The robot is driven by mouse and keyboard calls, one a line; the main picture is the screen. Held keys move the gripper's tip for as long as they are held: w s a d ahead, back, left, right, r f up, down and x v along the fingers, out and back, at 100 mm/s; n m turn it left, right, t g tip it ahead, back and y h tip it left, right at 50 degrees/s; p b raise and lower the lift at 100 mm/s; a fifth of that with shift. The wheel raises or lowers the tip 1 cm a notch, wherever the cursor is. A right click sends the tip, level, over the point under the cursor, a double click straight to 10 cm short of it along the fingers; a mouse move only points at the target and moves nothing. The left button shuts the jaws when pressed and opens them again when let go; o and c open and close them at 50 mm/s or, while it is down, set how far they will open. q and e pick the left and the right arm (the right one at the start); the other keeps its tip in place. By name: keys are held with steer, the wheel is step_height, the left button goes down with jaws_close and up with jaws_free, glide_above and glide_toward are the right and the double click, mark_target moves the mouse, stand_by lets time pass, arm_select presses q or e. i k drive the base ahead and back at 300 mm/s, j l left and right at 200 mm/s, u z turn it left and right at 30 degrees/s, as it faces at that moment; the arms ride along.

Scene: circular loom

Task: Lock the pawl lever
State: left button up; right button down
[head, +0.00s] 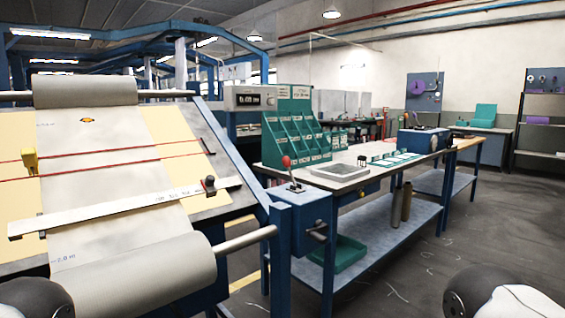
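A lever with a red knob (286,161) stands on top of a blue box (300,212), just right of the fabric frame. Its thin shaft rises from a slot plate and leans a little left. It is the only clear lever in view; no label shows whether it is the pawl lever, and I cannot tell if it is locked. A metal stub with a dark end (318,230) sticks out of the box's right side. Neither of my grippers is in view; only rounded dark parts of my arms show at the bottom corners.
A fabric roll (135,275) and a white ruler bar (125,207) lie left of the lever, with a steel roller shaft (245,239) reaching towards the box. A workbench (345,178) with a green rack (295,137) stands behind. The floor at right is clear.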

mark_target(286, 161)
steer(key=i+l+u, duration=0.15)
steer(key=l, duration=0.25)
steer(key=i+l+u, duration=0.15)
steer(key=i+l, duration=0.15)
steer(key=i+l+u, duration=0.2)
steer(key=l, duration=0.35)
steer(key=i+l+u, duration=0.15)
steer(key=l, duration=0.35)
steer(key=i+l+u, duration=0.15)
steer(key=l, duration=0.3)
steer(key=i+l+u, duration=0.15)
steer(key=l, duration=0.35)
steer(key=l+u, duration=0.15)
steer(key=l, duration=0.35)
